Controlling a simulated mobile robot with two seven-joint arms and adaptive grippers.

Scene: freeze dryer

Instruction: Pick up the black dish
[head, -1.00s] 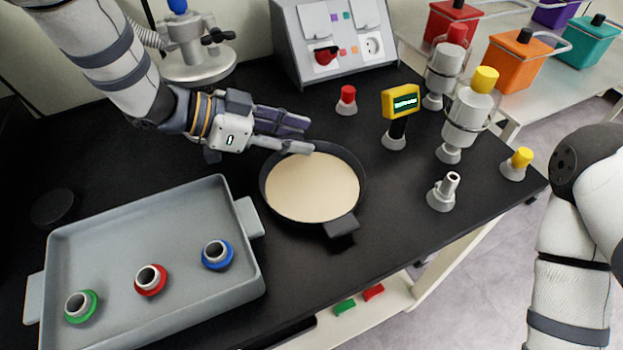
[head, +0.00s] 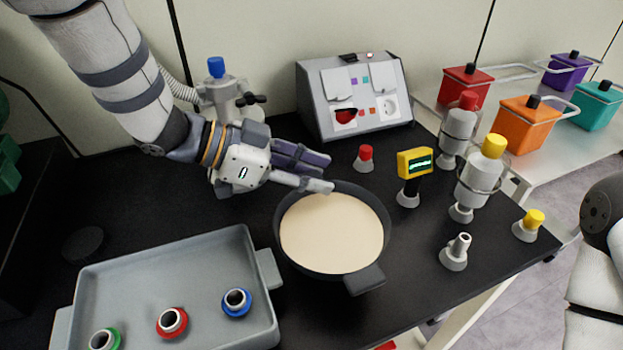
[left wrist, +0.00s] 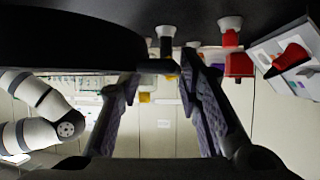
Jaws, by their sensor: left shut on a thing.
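The black dish (head: 334,272) is a round pan with cream-coloured contents and a block handle toward the front right, right of the grey tray. My left gripper (head: 322,174) reaches it from the left and is shut on its far edge. In the left wrist view the dish (left wrist: 75,42) is a large dark shape at the upper left, and its end lies between the fingers of my left gripper (left wrist: 160,72). The dish looks level; I cannot tell whether it is clear of the table. My right gripper is out of view.
The grey tray (head: 160,258) holds green, red and blue ringed pieces. A red-capped piece (head: 364,158), a yellow meter (head: 414,163), flasks and a metal fitting (head: 455,252) stand right of the dish. A control box (head: 355,95) is behind.

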